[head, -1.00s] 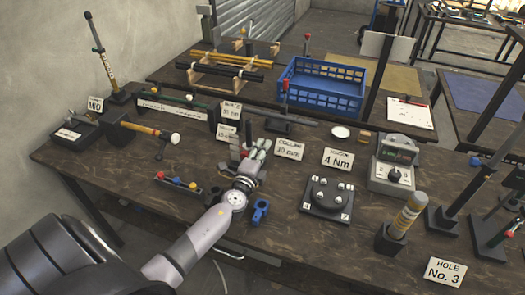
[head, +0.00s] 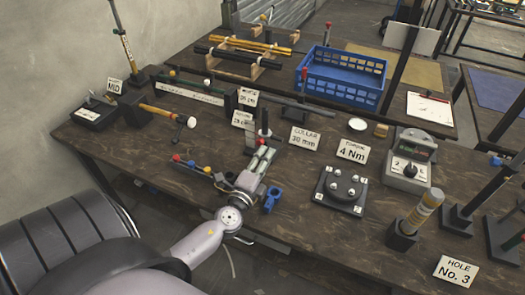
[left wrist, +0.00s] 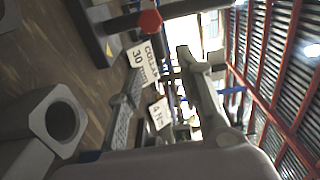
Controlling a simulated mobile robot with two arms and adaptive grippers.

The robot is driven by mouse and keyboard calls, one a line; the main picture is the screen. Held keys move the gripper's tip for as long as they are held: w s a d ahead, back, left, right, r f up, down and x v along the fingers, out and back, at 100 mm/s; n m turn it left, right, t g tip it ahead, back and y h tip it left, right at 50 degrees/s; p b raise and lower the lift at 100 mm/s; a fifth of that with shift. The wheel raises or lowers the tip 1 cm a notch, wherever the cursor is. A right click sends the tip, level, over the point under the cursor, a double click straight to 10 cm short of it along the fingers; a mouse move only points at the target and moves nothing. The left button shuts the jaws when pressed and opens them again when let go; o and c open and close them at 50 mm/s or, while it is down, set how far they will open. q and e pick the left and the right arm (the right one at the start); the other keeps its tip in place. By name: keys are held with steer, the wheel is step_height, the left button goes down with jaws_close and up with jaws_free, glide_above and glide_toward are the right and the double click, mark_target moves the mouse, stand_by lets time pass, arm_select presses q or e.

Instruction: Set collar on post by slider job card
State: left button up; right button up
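My left gripper (head: 264,157) is over the bench near its front edge, behind the blue clamp-like piece (head: 271,199) and before a dark stand with a red-topped post (head: 265,118). The left wrist view shows a grey block with a round hole (left wrist: 62,122) at left and a red knob (left wrist: 150,22) at the top. A card reads "COLLAR 30 mm" (head: 304,138). A scaled post (head: 123,38) stands by the "MID" card (head: 114,86). My right gripper is out of view.
A "4 Nm" card (head: 352,151), a black fixture plate (head: 340,190) and a meter box (head: 410,165) stand to the right. A yellow-topped cylinder (head: 418,212) stands behind the "HOLE No. 3" card (head: 455,271). A blue crate (head: 340,95) is at the back.

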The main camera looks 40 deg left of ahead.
mark_target(271, 137)
arm_select(q)
steer(key=shift+v, duration=0.85)
steer(key=shift+c, duration=0.4)
